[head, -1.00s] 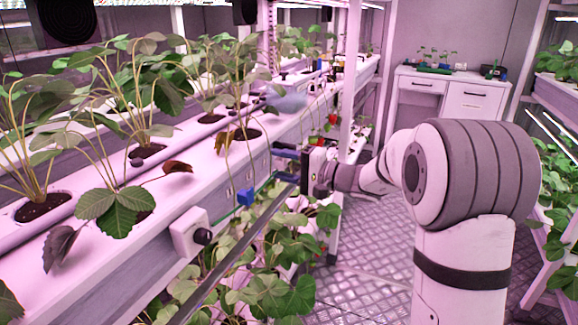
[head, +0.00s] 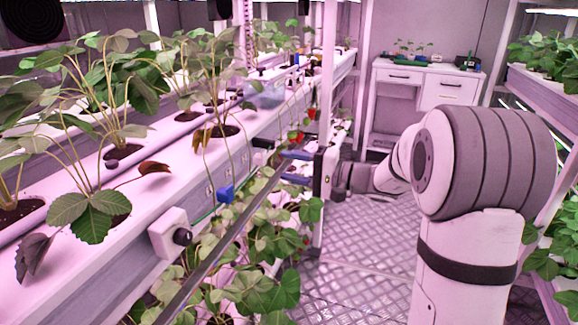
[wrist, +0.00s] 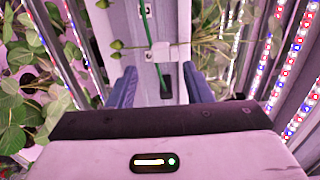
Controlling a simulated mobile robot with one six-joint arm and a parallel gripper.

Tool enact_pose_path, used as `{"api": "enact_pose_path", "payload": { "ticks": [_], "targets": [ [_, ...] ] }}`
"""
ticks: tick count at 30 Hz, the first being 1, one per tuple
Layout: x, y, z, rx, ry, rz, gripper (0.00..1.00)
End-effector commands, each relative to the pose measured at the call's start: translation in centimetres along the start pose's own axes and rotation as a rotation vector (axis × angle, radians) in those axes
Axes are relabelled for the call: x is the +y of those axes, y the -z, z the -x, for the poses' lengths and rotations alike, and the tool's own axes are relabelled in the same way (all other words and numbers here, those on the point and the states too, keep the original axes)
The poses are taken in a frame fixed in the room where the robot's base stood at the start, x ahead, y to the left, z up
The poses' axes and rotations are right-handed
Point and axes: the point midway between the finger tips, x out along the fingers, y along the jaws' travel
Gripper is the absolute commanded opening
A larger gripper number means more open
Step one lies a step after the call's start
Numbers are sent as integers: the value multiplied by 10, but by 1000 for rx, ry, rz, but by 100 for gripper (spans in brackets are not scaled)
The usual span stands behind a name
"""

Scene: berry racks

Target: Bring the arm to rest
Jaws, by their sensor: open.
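My gripper (head: 296,168) is held out past the front edge of the left rack in the head view, fingers pointing left toward the rack. Its two blue fingers are apart, with nothing seen held between them. In the wrist view my gripper (wrist: 162,90) also shows open. A pale upright panel with a green cord (wrist: 155,50) lies beyond the fingers there. My arm reaches in from the right, bent, with the gripper well forward of its thick upper joint.
The left rack's white gutter (head: 150,205) carries leafy plants, with more foliage (head: 245,295) below. Red berries (head: 296,136) hang near the gripper. A rack post (head: 326,110) stands close by. A white desk (head: 398,100) is at the back. The floor (head: 365,240) between is clear.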

Motion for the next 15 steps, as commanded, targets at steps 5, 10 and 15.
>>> {"api": "enact_pose_path", "payload": {
  "ticks": [5, 10, 15],
  "targets": [
    [-10, -19, -1, -39, -64, -2, 45],
    [-26, -87, 9, -163, -321, 0, 45],
    [-31, -155, 46, -254, -664, 49, 45]
  ]
}}
